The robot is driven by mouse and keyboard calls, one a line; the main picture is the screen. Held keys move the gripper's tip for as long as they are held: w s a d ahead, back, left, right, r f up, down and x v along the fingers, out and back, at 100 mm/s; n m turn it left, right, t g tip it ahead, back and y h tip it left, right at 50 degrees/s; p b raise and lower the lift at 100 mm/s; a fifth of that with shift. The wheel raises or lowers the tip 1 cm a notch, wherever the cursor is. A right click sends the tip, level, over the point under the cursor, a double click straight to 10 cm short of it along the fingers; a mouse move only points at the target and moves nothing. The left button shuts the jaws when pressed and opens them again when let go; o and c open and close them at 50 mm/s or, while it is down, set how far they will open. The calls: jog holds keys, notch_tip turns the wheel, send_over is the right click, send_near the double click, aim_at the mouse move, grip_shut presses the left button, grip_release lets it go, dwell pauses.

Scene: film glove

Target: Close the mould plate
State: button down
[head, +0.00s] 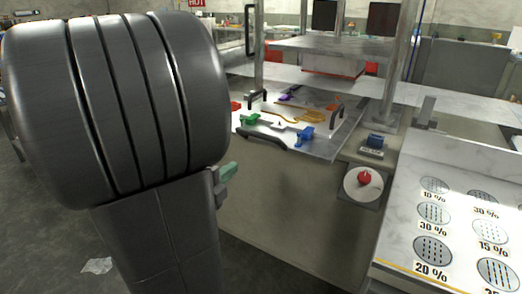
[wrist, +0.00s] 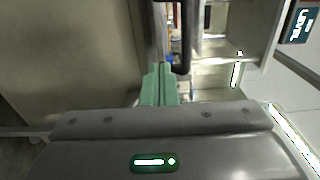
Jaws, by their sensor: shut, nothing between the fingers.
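The mould plate looks to be the flat metal plate (head: 325,150) under the press, sticking out over the front of the beige cabinet. Small green, blue, yellow, red and purple pieces lie on it. A black bar handle (head: 264,139) runs along its front edge. My gripper (head: 230,168) has pale green fingers and is left of and below that handle, partly hidden by my dark arm. In the wrist view my gripper (wrist: 158,68) is shut and empty. A dark bar (wrist: 182,45), possibly the handle, appears close beside the fingertips; contact cannot be told.
The press's upper plate (head: 330,48) is raised above the mould plate between metal posts (head: 392,80). A red knob (head: 364,178) sits on the cabinet to the right. A marble panel (head: 460,190) with marked round vents stands at the right. My arm covers the left side.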

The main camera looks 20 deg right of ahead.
aim_at(264, 142)
jog(key=x, duration=1.3)
jog(key=shift+w+d+b, duration=0.2)
jog(key=shift+w+b, duration=0.1)
jog(key=shift+b, duration=0.05)
jog(key=b+x, duration=0.2)
jog(key=x, duration=1.7)
jog(key=shift+w, duration=0.1)
